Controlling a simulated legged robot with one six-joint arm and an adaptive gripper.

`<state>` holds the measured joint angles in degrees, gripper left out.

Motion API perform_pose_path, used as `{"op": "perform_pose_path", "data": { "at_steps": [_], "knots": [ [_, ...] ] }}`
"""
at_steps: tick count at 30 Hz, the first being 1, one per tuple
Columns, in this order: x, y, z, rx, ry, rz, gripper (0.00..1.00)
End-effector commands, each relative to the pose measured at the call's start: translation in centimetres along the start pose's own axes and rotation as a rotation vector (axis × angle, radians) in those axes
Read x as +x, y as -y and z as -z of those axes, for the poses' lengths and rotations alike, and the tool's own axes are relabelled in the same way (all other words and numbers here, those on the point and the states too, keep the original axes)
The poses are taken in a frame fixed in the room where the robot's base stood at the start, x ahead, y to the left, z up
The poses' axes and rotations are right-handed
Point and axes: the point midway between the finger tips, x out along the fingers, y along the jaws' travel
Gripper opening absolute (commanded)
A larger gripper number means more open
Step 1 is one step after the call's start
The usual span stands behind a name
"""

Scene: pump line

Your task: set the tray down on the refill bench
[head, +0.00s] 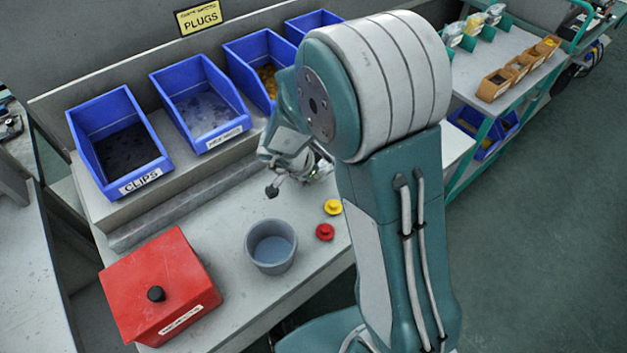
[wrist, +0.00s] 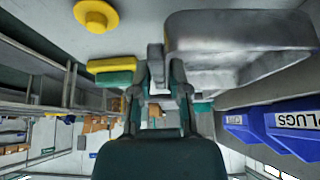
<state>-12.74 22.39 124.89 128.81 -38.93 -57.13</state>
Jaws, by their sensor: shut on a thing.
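My gripper (head: 274,190) is low over the bench, in front of the blue bins and beside my upper arm in the head view. In the wrist view my gripper (wrist: 157,78) is shut on a narrow grey upright part. A grey metal tray-like body (wrist: 240,38) sits right beside the fingers and seems joined to that part. In the head view my arm hides most of it. The refill bench (head: 222,220) is the pale grey top under my gripper. I cannot tell whether the tray touches it.
A grey cup (head: 271,246), a red plug (head: 325,232), a yellow plug (head: 333,207) and a red rejects box (head: 158,283) stand on the bench. Blue bins (head: 118,145) line its back. A yellow and green block (wrist: 112,70) is left of the fingers.

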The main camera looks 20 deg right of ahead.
Motion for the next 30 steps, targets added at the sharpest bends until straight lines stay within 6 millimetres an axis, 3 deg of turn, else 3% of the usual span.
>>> {"op": "perform_pose_path", "data": {
  "at_steps": [7, 12, 23, 24, 26, 30],
  "knots": [
    [1.7, 1.5, -0.7, -0.001, -0.002, 0.0, 0.0],
    [3.8, 1.4, -2.0, -0.003, -0.002, 0.0, 0.0],
    [4.2, 1.4, -2.2, -0.001, -0.001, 0.002, 0.0],
    [4.3, 1.4, -2.3, -0.001, -0.001, 0.002, 0.27],
    [4.3, 1.4, -2.2, -0.001, -0.001, 0.002, 0.53],
    [4.3, 1.4, -2.2, -0.001, -0.001, 0.002, 0.56]
  ]
}}
